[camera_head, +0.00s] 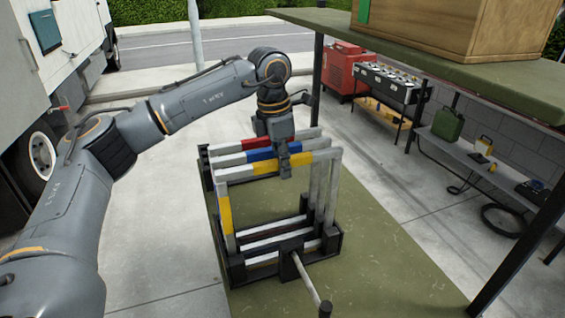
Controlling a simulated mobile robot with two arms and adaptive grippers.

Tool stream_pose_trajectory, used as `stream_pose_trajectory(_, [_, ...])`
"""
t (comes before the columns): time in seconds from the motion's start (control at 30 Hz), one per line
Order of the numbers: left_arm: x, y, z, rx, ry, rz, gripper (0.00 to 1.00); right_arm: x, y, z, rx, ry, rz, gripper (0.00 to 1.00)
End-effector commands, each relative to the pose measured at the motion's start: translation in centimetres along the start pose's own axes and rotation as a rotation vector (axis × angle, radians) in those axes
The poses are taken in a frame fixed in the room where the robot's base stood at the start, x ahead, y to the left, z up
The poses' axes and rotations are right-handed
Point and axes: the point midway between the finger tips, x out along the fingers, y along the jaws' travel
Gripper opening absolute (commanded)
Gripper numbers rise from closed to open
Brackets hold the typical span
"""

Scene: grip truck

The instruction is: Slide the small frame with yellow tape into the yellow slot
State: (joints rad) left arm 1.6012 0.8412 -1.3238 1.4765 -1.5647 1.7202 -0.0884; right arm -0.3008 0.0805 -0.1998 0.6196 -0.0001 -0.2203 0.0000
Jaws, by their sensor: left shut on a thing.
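The white frame with yellow tape (240,172) stands upright as the nearest of several frames in a dark rack (237,270). Yellow shows on its top bar and on its left upright. My left gripper (284,168) comes down from above and is shut on its top bar, right of the middle. The frame's lower end is at the rack; I cannot tell how deep it sits in the yellow slot. My right gripper is out of view.
Behind it stand a blue-taped frame (261,154) and a red-taped frame (257,142). A rod (305,275) sticks out from the rack's front. A green table (400,40) with a wooden box (460,25) is at upper right. Green mat (390,265) lies clear at right.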

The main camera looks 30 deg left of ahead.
Motion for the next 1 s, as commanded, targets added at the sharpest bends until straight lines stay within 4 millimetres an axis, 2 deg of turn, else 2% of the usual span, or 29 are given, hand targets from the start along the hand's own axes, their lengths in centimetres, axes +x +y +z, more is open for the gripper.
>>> stream_pose_trajectory(0.53, [0.24, 0.00, 0.00, 0.000, -0.002, 0.000, 0.00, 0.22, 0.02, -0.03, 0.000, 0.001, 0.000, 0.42])
stream_pose_trajectory(0.57, [0.22, 0.00, 0.00, 0.000, -0.002, 0.001, 0.17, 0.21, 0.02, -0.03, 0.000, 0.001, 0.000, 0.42])
stream_pose_trajectory(0.6, [0.18, 0.00, 0.00, 0.000, -0.002, 0.000, 0.26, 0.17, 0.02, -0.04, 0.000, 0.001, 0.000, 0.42])
stream_pose_trajectory(0.7, [0.20, 0.00, -0.01, 0.000, -0.001, 0.000, 0.42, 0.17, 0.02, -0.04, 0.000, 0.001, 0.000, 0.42])
stream_pose_trajectory(1.0, [0.19, -0.01, -0.04, 0.000, 0.001, 0.000, 0.42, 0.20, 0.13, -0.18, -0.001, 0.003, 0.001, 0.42])
